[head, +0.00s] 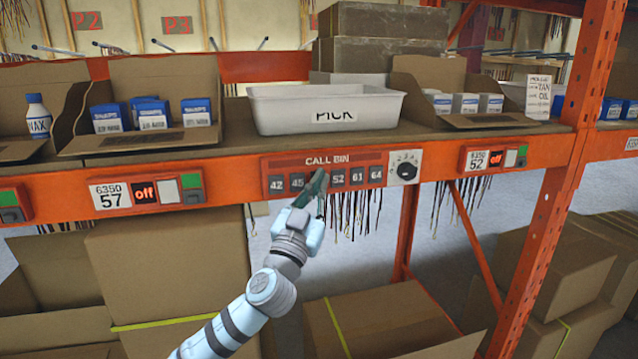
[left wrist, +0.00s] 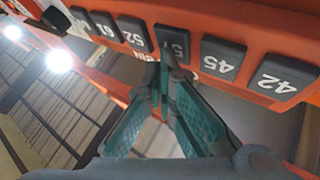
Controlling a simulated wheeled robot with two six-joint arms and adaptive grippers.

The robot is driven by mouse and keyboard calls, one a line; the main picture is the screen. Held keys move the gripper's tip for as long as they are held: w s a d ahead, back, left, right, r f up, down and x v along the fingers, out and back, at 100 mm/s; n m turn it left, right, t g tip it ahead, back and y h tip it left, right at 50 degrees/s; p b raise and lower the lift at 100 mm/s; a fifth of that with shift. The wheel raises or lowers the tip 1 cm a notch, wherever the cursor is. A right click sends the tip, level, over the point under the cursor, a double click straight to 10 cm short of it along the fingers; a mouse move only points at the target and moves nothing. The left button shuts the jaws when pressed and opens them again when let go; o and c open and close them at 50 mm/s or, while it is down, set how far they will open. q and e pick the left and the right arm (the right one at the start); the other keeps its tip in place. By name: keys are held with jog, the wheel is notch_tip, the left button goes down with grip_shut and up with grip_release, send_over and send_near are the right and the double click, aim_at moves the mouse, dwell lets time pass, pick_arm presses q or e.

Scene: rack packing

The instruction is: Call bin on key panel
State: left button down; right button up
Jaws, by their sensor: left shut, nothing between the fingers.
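The CALL BIN key panel (head: 329,161) is a red plate on the orange shelf beam, with a row of dark numbered keys. The keys 42 (head: 276,183), 45, 52 (head: 338,178), 61 and 64 can be read in the head view. My left gripper (head: 319,184) is shut and empty, its fingertips in front of the key between 45 and 52, hiding it there. In the left wrist view the keys appear upside down; the shut fingertips (left wrist: 163,76) are at that partly covered key (left wrist: 172,42), whose number starts with 5. I cannot tell whether they touch it. My right gripper is not in view.
A rotary dial (head: 404,171) sits right of the keys. A white PICK bin (head: 325,105) stands on the shelf above. Labels 57 (head: 110,195) and 52 (head: 477,161) flank the panel on the beam.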

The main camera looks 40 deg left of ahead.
pick_arm(q)
jog(key=shift+w+a, duration=0.1)
jog(key=shift+a, duration=0.05)
dwell(0.5)
jog(key=shift+s+d, duration=0.5)
jog(key=shift+d, duration=0.2)
jog(key=shift+s+d+p, duration=0.35)
jog(key=shift+s+d, duration=0.4)
jog(key=shift+d, duration=0.3)
jog(key=shift+s+d+p, duration=0.35)
jog(key=shift+s+d, duration=0.35)
jog(key=shift+d, duration=0.3)
